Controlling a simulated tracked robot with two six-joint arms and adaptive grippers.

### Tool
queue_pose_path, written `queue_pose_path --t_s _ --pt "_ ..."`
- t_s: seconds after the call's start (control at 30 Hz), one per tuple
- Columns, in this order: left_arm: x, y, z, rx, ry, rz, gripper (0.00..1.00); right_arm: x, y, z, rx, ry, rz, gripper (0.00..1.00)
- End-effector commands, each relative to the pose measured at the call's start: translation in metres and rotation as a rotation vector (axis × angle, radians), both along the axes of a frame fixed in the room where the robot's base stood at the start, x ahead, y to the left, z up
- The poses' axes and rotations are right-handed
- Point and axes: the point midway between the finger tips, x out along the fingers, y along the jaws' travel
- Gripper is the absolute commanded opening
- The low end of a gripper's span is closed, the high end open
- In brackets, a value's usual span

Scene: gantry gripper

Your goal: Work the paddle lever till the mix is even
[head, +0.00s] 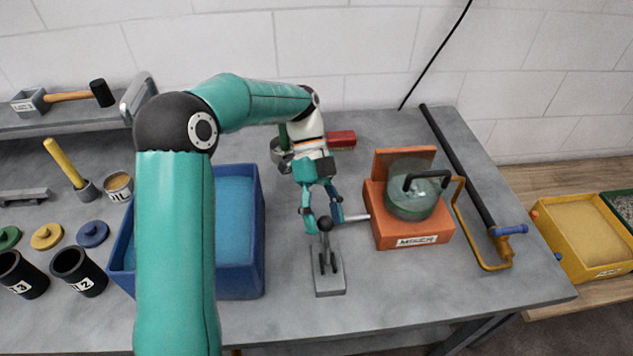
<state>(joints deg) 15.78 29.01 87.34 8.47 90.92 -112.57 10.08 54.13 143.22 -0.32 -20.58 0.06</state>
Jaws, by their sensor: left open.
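My left gripper (322,217) is open and points down. Its fingers are spread either side of the black ball knob of a small lever (325,228), and I cannot tell whether they touch it. The lever stands upright on a grey base plate (330,284) near the middle of the table. To its right is the orange mixer (398,234), marked MIXER, with a rounded clear bowl (408,205) and a black handle (428,178). A grey rod (355,218) sticks out of its left side. The bowl's contents look pale green; their evenness is unclear. My right gripper is out of view.
A blue bin (240,285) stands left, partly behind my arm. A metal pot (277,153) and red block (341,140) lie behind the gripper. A long black bar with a yellow frame (458,215) lies right of the mixer. The table front right is clear.

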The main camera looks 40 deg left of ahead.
Motion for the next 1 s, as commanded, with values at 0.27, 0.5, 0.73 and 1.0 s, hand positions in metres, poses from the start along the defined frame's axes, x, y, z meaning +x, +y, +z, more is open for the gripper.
queue_pose_path --t_s 0.27,0.5,0.73,1.0 --pt "0.020 0.028 0.035 0.002 -0.004 0.003 0.59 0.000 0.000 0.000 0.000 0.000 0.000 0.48" --pt "0.035 0.047 0.061 0.002 -0.002 0.002 0.59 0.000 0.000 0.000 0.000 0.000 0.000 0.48" --pt "0.041 0.056 0.073 0.002 -0.002 0.001 0.59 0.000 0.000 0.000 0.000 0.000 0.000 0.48" --pt "0.041 0.058 0.076 0.001 0.000 0.000 0.59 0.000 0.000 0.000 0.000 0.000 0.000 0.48"
